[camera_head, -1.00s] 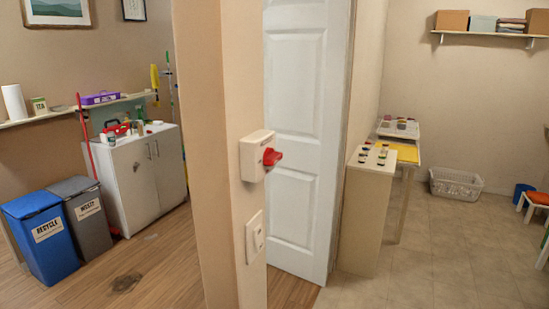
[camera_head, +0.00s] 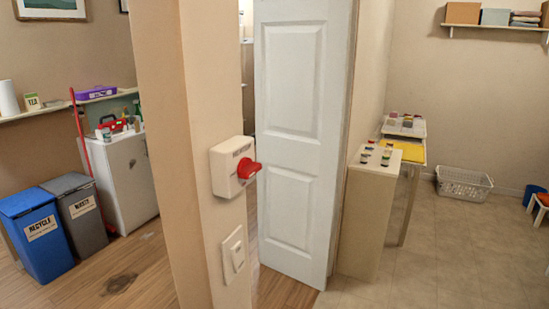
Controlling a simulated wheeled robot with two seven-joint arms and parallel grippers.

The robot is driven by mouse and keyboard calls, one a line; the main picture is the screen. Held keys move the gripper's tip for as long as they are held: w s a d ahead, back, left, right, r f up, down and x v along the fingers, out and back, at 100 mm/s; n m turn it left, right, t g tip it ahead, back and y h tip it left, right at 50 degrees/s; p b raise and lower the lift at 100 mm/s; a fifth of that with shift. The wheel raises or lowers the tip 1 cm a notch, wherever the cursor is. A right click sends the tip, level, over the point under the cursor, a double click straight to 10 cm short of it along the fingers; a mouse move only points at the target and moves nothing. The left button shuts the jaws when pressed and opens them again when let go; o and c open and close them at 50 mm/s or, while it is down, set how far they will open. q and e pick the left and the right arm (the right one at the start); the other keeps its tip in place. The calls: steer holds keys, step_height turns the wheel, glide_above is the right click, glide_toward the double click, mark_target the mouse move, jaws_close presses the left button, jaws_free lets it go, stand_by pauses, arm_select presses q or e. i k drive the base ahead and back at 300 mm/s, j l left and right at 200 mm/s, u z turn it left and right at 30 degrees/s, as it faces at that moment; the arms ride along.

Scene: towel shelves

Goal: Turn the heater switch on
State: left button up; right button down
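A white switch box (camera_head: 228,166) with a red rotary knob (camera_head: 249,168) is mounted on the end of the beige wall, near the middle of the head view. Dark lettering on the box is too small to read. The knob sticks out to the right. Below it on the same wall is a white wall plate (camera_head: 233,254) with a rocker. Neither of my grippers is in view.
A white panelled door (camera_head: 293,140) stands just behind the wall end. At right are a narrow cabinet (camera_head: 367,210), a white basket (camera_head: 464,184) and open tiled floor. At left are a blue recycle bin (camera_head: 38,236), a grey bin (camera_head: 78,213) and a white cabinet (camera_head: 123,178).

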mark_target(246, 168)
steer(key=i+l+u, duration=0.35)
steer(key=l, duration=0.25)
steer(key=i+l+u, duration=0.35)
steer(key=l, duration=0.35)
steer(key=i+l+u, duration=0.15)
steer(key=l, duration=0.25)
steer(key=l+u, duration=0.25)
steer(key=l, duration=0.25)
steer(key=l+u, duration=0.2)
steer(key=l, duration=0.25)
steer(key=l+u, duration=0.25)
steer(key=l, duration=0.2)
steer(key=k+l+u, duration=0.2)
steer(key=l, duration=0.25)
steer(key=k+l+u, duration=0.1)
steer(key=l+u, duration=0.15)
steer(key=l, duration=0.2)
steer(key=k+l+u, duration=0.1)
steer(key=l, duration=0.25)
steer(key=k+l, duration=0.25)
steer(key=l+u, duration=0.05)
